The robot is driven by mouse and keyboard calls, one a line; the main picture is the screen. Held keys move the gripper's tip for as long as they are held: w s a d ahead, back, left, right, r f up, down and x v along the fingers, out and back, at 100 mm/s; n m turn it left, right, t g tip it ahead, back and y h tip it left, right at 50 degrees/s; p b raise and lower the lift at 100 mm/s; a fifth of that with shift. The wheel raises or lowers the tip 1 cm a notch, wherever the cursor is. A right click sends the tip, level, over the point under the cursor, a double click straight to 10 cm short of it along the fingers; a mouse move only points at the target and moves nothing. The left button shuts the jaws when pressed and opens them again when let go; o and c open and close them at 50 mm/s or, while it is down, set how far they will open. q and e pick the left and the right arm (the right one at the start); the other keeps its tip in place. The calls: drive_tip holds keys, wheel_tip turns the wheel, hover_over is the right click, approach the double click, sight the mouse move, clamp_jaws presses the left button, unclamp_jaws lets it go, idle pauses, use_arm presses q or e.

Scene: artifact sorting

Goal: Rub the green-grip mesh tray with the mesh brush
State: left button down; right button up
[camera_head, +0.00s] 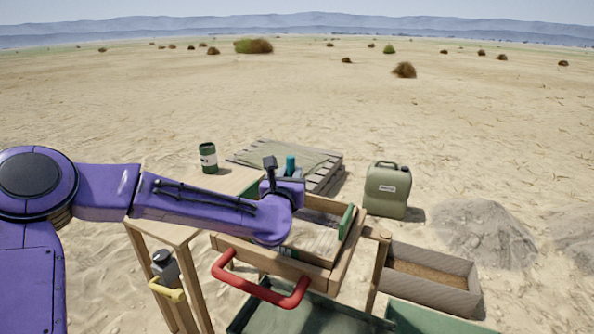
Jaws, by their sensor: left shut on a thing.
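The green-grip mesh tray (338,250) is a wooden-framed tray with a green grip (346,222) on its right side. It sits over a wooden stand in the lower middle. My left arm reaches in from the left, and its gripper (284,184) is over the tray's back left part. It is shut on what appears to be the mesh brush, whose teal handle (290,163) sticks up above the jaws. The brush's lower end is hidden behind my arm, so I cannot tell if it touches the mesh. My right gripper is out of view.
A red handle (262,289) juts out at the front of the stand. A pallet (325,175) lies behind, a jerrycan (387,190) at right. A long box (432,278) and sand mound (483,235) lie beyond.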

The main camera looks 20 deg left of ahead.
sight(290, 157)
use_arm(q)
drive_tip(key=shift+s+d+r+p, duration=0.15)
drive_tip(key=shift+r+p, duration=0.3)
drive_tip(key=shift+r, duration=0.7)
drive_tip(key=shift+r+p, duration=0.45)
drive_tip(key=shift+r, duration=0.2)
drive_tip(key=shift+r+p, duration=0.6)
drive_tip(key=shift+r, duration=0.45)
